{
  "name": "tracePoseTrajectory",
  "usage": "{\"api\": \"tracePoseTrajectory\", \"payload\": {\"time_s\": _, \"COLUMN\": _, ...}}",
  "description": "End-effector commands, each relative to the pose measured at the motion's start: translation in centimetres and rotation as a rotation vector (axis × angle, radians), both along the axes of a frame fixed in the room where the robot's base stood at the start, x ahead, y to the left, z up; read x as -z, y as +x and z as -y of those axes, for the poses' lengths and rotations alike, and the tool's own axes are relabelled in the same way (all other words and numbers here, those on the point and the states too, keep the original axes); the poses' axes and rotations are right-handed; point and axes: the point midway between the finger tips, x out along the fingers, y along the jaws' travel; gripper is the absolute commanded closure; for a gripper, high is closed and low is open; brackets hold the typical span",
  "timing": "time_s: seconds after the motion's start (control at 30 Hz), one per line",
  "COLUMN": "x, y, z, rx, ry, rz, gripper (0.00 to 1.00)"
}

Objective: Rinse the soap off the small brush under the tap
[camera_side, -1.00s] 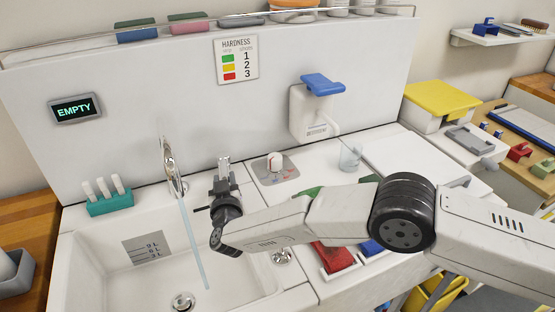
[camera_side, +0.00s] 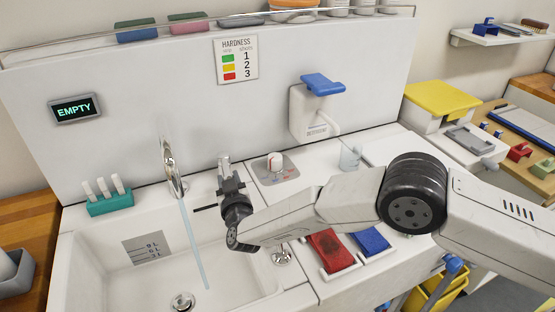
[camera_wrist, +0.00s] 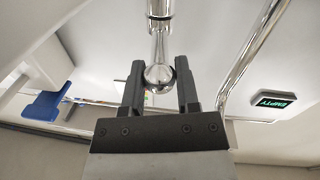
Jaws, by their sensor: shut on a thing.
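The chrome tap (camera_side: 171,165) stands at the sink's back edge, and a thin stream of water (camera_side: 192,238) falls from it into the white sink (camera_side: 82,262). I cannot make out the small brush near the sink. A brush with a wooden back (camera_side: 535,27) lies on the far right shelf.
A teal holder (camera_side: 110,204) with white sticks stands at the sink's left. A detergent dispenser (camera_side: 312,112) hangs on the wall above a clear cup (camera_side: 350,156). A red pad (camera_side: 331,249) and a blue pad (camera_side: 371,241) lie on the counter below my arm. A display (camera_side: 75,108) reads EMPTY.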

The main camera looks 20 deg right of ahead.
Motion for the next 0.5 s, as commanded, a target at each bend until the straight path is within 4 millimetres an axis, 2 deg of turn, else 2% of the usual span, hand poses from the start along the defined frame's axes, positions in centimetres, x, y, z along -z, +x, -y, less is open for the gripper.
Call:
{"api": "tracePoseTrajectory", "payload": {"time_s": 0.03, "x": 0.01, "y": -0.01, "z": 0.01, "rx": 0.001, "ry": 0.001, "rz": -0.001, "gripper": 1.00}}
{"api": "tracePoseTrajectory", "payload": {"time_s": 0.07, "x": 0.01, "y": -0.01, "z": 0.01, "rx": 0.001, "ry": 0.001, "rz": -0.001, "gripper": 0.57}}
{"api": "tracePoseTrajectory", "payload": {"time_s": 0.1, "x": 0.01, "y": -0.01, "z": 0.01, "rx": 0.001, "ry": 0.001, "rz": -0.001, "gripper": 0.44}}
{"api": "tracePoseTrajectory", "payload": {"time_s": 0.13, "x": 0.01, "y": -0.01, "z": 0.01, "rx": 0.001, "ry": 0.001, "rz": -0.001, "gripper": 0.39}}
{"api": "tracePoseTrajectory", "payload": {"time_s": 0.5, "x": 0.01, "y": -0.09, "z": -0.01, "rx": 0.001, "ry": 0.000, "rz": -0.001, "gripper": 0.39}}
